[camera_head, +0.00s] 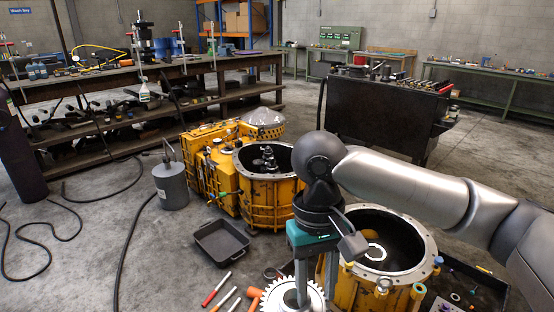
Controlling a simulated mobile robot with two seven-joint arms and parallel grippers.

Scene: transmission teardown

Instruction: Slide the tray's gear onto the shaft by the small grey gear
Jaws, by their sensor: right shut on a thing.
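A large pale toothed gear (280,298) shows at the bottom edge, partly cut off. My right gripper (315,290) points down over it and is shut on it; the fingertips are partly out of view. A yellow housing (345,289) stands just right of the gripper, with a round open top. Inside it is a small light grey ring-shaped part (375,252), perhaps the small grey gear; I cannot make out a shaft beside it. A dark empty tray (221,240) lies on the floor to the left. My left gripper is not in view.
A second yellow housing (270,190) stands behind, with a grey canister (171,186) to its left. A dark tray with small parts (490,292) is at lower right. Workbenches line the back.

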